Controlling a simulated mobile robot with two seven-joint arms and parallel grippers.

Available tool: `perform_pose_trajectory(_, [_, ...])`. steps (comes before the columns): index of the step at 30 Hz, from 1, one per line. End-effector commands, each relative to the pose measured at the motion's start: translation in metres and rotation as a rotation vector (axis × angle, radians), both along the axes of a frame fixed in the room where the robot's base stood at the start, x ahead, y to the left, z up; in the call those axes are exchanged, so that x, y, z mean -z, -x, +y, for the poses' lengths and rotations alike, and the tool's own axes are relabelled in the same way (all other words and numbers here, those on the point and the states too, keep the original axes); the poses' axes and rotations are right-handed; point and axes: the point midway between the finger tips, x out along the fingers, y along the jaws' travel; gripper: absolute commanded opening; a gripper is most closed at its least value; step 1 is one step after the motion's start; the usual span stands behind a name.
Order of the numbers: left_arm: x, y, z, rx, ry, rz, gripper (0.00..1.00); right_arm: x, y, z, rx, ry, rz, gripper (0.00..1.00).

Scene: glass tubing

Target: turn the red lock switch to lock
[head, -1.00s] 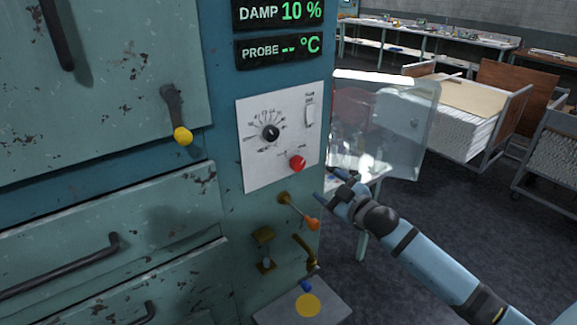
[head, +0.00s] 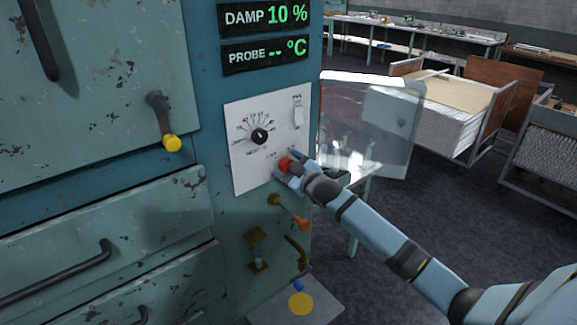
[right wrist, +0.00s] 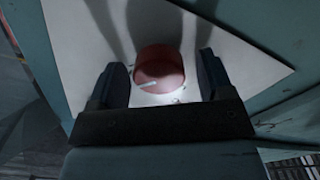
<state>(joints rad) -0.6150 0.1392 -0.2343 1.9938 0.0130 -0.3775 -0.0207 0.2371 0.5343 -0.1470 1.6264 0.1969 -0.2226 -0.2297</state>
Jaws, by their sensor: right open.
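The red lock switch (head: 285,163) is a round red knob low on the white control panel (head: 240,180). In the right wrist view the red knob (right wrist: 159,68) shows a short white mark on its face, pointing left and slightly down. My right gripper (head: 284,167) is at the panel with its fingers open around the knob. In the right wrist view one finger of the right gripper (right wrist: 160,82) is on each side of the knob, with a gap on both sides. The lettering by the knob is too small to read. My left gripper is not in view.
A black dial (head: 259,136) and a white rocker switch (head: 298,117) sit above the knob. A clear open cover (head: 370,125) stands right of the panel, close to my right arm. An orange-tipped lever (head: 302,223) is below. A yellow-knobbed handle (head: 171,143) is at left.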

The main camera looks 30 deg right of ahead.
Motion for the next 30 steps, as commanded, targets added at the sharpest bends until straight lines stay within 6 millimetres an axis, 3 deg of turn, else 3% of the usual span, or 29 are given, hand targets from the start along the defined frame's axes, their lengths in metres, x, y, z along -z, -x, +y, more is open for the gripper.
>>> perform_pose_trajectory(5, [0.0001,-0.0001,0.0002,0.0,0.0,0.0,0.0,0.0001,0.0001,0.0001,0.0,0.0,0.0,0.74])
perform_pose_trajectory(9, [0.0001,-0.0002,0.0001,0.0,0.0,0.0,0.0,0.0,0.0002,0.0,0.0,0.0,0.0,0.41])
perform_pose_trajectory(12, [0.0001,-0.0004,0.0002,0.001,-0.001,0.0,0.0,0.0,0.0002,0.0,0.0,0.0,0.0,0.24])
perform_pose_trajectory(23, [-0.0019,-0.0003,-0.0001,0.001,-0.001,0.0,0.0,-0.0004,0.0003,0.0,0.0,0.053,-0.004,0.24])
perform_pose_trajectory(30, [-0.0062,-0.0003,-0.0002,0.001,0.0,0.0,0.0,-0.0006,0.0003,0.0004,-0.002,0.209,-0.017,0.24])
